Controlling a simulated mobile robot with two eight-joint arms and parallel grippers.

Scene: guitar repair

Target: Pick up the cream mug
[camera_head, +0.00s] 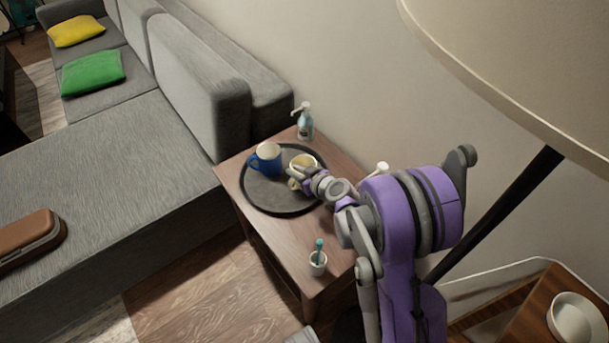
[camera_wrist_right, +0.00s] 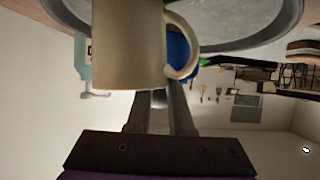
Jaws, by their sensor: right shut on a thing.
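The cream mug (camera_head: 304,161) is at the right part of the dark round tray (camera_head: 262,203) on the side table. My right gripper (camera_head: 297,178) reaches in from the right and is shut on it. In the right wrist view, which looks upside down, the cream mug (camera_wrist_right: 128,48) is large and close, with its handle to the right. The right gripper's fingers (camera_wrist_right: 160,98) meet it there, partly hidden behind it. I cannot tell whether the mug touches the tray. My left gripper is not in view.
A blue mug (camera_head: 266,160) stands close left of the cream mug. A soap bottle (camera_head: 305,124) stands behind the tray. A white cup with a teal brush (camera_head: 318,262) is near the table's front. A large lampshade (camera_head: 530,70) hangs at upper right; a grey sofa (camera_head: 110,160) is left.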

